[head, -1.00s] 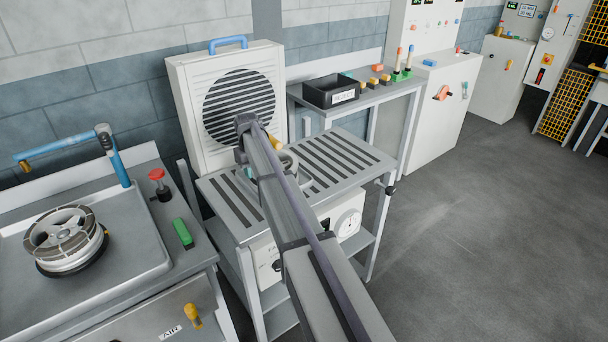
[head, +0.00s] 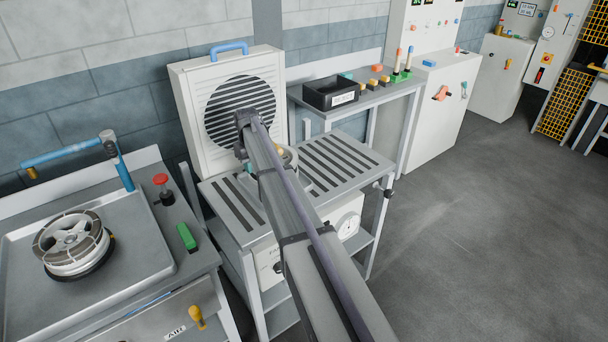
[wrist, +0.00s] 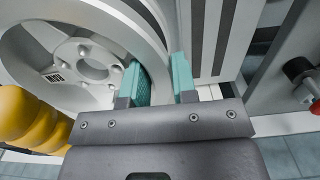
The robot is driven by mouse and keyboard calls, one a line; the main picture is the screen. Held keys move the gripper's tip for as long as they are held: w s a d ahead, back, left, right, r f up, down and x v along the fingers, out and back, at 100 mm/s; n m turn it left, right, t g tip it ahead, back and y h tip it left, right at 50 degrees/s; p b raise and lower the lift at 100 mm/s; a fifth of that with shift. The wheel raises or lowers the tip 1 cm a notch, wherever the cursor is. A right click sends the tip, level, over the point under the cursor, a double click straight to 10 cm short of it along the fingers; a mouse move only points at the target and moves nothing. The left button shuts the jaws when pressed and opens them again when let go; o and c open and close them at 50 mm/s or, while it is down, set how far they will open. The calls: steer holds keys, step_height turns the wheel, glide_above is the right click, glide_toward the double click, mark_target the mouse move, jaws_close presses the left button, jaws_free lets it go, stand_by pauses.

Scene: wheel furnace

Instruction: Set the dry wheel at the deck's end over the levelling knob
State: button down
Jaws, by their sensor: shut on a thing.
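My gripper (wrist: 160,84) is shut on the rim of a light grey wheel (wrist: 88,58), with one teal finger on each side of the rim. The wheel has a hub with bolt holes and a small printed label. In the head view the held wheel (head: 289,156) is mostly hidden behind my arm, over the slatted deck (head: 345,158). I cannot tell whether it touches the deck. A red-and-black knob (wrist: 300,72) shows right of the gripper in the wrist view, apart from the wheel.
A louvred fan panel (head: 190,105) stands behind the deck. Another wheel (head: 72,240) lies in the basin at left, under a blue tap. A black bin (head: 330,93) stands on the back-right shelf. A yellow ribbed thing (wrist: 30,118) is close to the held wheel. The floor at right is clear.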

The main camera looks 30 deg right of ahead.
steer(key=shift+r+p, duration=1.25)
steer(key=shift+r, duration=0.25)
steer(key=shift+a+f, duration=0.15)
steer(key=shift+s+a+f, duration=0.1)
steer(key=shift+s+a, duration=0.1)
steer(key=shift+a, duration=0.2)
steer(key=shift+a+f+b, duration=0.1)
steer(key=shift+a+b, duration=0.1)
steer(key=shift+b, duration=0.1)
